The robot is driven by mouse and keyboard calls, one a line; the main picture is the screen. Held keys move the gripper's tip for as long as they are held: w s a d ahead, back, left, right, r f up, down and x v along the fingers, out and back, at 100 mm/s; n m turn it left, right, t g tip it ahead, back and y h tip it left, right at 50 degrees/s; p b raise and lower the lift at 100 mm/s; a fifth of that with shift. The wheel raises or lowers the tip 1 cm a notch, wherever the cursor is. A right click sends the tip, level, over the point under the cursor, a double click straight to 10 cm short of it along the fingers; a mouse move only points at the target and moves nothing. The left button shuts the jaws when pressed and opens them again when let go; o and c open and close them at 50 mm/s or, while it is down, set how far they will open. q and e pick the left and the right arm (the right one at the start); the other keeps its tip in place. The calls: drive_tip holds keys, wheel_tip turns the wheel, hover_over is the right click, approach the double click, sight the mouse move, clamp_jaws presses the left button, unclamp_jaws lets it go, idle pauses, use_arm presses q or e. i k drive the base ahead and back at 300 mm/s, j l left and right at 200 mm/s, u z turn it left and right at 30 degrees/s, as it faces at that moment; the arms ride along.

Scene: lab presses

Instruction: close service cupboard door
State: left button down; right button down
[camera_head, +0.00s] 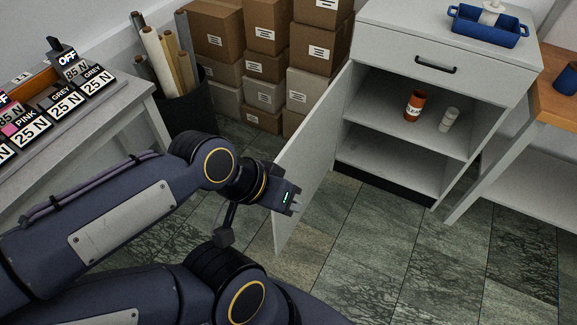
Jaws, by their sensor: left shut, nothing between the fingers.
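The service cupboard (450,90) is a light grey unit with a drawer at the top and an open, shelved compartment below. Its door (312,150) is hinged on the compartment's left side and stands wide open, swung out towards me. My left gripper (293,202) is at the door's free edge and overlaps it in the picture. It is shut and empty. I cannot tell whether it touches the door. My right gripper is not in view.
An orange-brown bottle (414,105) and a white bottle (449,120) stand on the cupboard shelf. A blue tray (488,28) sits on top. Cardboard boxes (264,65) and a bin of rolls (190,110) stand behind the door. Tiled floor lies clear in front.

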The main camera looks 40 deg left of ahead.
sight(305, 157)
drive_tip(key=k+j, duration=0.1)
drive_tip(key=j, duration=0.9)
drive_tip(key=k+j+z, duration=0.1)
drive_tip(key=j, duration=0.4)
drive_tip(key=k+j, duration=0.15)
drive_tip(key=j, duration=0.35)
drive_tip(key=k+j, duration=0.55)
drive_tip(key=i+j+u, duration=0.3)
drive_tip(key=i+j, duration=0.15)
drive_tip(key=i, duration=0.2)
